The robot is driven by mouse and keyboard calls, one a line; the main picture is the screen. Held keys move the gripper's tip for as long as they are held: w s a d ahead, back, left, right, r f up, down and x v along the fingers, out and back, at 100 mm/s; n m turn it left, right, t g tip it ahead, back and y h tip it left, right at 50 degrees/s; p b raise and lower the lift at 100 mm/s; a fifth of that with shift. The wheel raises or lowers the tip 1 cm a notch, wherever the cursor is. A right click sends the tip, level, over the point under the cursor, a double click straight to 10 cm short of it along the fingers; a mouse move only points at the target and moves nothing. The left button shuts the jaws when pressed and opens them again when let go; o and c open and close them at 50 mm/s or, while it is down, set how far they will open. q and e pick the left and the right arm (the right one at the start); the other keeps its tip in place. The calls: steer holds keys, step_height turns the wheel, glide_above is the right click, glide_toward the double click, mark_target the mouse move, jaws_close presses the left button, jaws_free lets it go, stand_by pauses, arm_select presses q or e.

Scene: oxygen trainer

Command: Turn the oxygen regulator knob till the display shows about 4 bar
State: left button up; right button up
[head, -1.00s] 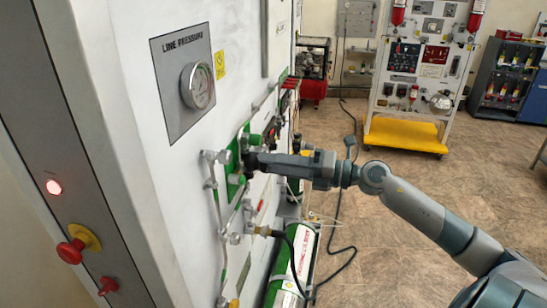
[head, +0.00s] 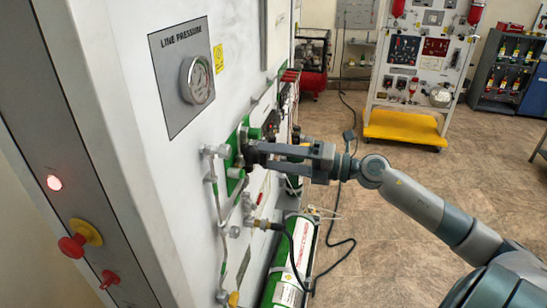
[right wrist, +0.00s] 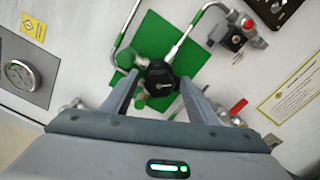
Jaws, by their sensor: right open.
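The black regulator knob (right wrist: 162,78) sits on a green plate (right wrist: 160,35) on the white panel. My right gripper (right wrist: 160,84) is open, with one fingertip on each side of the knob. I cannot tell whether either finger touches it. In the head view the right gripper (head: 262,155) reaches the panel from the right, and its fingers partly hide the knob. The round line pressure gauge (head: 197,80) is above and left; it also shows in the right wrist view (right wrist: 20,75). Its reading is too small to tell. My left gripper is not in view.
Metal pipes and fittings (head: 215,152) run beside the green plate. A green cylinder (head: 291,262) with a black hose stands below the gripper. A red emergency button (head: 72,246) is at the left edge. Open floor (head: 400,180) lies right of the panel.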

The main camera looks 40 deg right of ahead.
steer(key=shift+s+d+f+b, duration=0.15)
steer(key=shift+s+d+b, duration=0.35)
steer(key=shift+s+b, duration=0.05)
steer(key=b+v, duration=0.7)
steer(key=v, duration=0.9)
